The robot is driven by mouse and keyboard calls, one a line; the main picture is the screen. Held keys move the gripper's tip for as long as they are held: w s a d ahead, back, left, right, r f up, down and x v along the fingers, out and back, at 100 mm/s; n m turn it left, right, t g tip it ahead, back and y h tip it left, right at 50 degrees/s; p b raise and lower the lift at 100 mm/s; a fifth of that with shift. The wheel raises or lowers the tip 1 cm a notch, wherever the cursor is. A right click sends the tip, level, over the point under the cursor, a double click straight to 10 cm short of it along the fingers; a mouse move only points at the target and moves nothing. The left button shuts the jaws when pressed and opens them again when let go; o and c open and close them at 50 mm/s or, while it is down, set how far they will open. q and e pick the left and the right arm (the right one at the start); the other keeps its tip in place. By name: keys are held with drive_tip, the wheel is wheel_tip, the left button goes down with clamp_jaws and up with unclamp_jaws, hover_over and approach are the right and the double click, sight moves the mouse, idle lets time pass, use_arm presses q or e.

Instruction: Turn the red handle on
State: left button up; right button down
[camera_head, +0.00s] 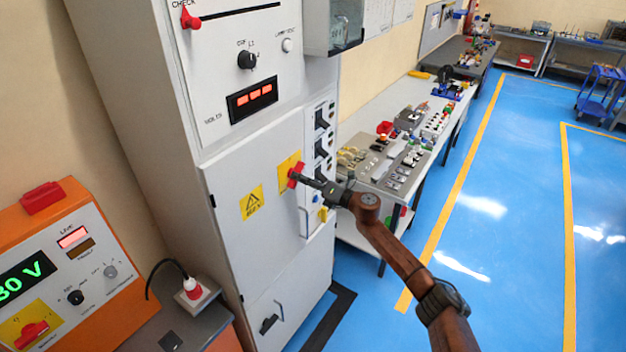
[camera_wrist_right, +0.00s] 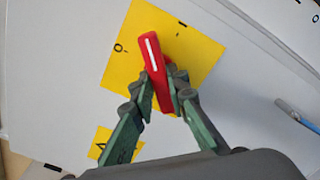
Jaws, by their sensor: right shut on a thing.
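The red handle (camera_head: 296,175) is on a yellow plate (camera_head: 287,166) on the front of the tall grey cabinet. In the right wrist view the red handle (camera_wrist_right: 156,71) has a white stripe along it and sits tilted on the yellow plate (camera_wrist_right: 185,42). My right gripper (camera_head: 303,179) reaches in from the right. In the wrist view its two fingers (camera_wrist_right: 160,95) are closed around the handle's lower part, one on each side. My left gripper is not in the head view.
A second red knob (camera_head: 31,332) on a yellow plate is on the orange unit at the lower left. The cabinet (camera_head: 240,215) has a pull handle (camera_head: 304,223) right of the red handle. A bench (camera_head: 402,102) with parts stands behind.

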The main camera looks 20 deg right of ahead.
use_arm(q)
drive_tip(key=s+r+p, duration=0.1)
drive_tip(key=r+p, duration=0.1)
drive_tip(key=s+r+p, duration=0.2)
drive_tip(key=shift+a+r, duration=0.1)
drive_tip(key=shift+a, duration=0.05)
use_arm(e)
drive_tip(key=m, duration=0.8)
drive_tip(key=shift+r+m, duration=0.15)
drive_tip(key=shift+m, duration=0.25)
drive_tip(key=c, duration=1.9)
unclamp_jaws()
drive_tip(key=shift+s, duration=0.1)
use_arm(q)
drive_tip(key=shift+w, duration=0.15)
